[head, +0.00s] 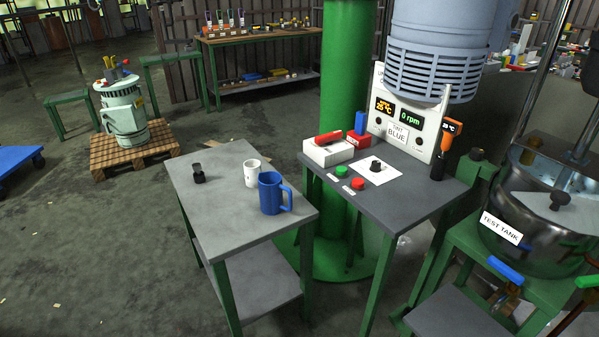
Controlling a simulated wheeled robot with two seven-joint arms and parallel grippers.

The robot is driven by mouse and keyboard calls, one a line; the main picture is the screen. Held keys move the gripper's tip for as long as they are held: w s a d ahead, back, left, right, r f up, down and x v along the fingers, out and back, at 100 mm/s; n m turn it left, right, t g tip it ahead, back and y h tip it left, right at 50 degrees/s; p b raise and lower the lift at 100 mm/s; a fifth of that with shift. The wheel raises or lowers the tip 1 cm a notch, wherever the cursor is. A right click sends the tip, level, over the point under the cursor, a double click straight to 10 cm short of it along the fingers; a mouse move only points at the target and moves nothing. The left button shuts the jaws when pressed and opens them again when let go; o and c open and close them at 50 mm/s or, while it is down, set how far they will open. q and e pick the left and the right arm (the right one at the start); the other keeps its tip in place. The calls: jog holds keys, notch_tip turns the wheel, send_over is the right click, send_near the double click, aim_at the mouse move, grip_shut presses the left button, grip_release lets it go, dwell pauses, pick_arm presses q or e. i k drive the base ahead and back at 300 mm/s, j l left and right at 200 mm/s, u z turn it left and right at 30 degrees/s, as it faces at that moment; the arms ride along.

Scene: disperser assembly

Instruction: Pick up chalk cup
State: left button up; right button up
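A white cup (251,176) stands upright on the small grey-topped table (200,212); it looks like the chalk cup, but its contents are too small to make out. A larger blue mug (269,194) with its handle to the right stands just in front of it and to its right. The two stand close together, and the blue mug slightly overlaps the white cup in the picture. Neither of my grippers is in view.
A small dark object (198,173) stands left of the white cup. The control bench (423,190) with red and green buttons adjoins on the right, beside a green column (345,90). A metal test tank (550,205) stands far right. The table's front is clear.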

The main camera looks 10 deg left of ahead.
aim_at(253, 173)
jog(key=i+j+z, duration=0.15)
jog(key=j+z, duration=0.2)
jog(key=j, duration=0.2)
jog(key=i+j+z, duration=0.1)
jog(key=j+z, duration=0.25)
jog(key=j, duration=0.25)
jog(key=j+z, duration=0.35)
jog(key=j, duration=0.3)
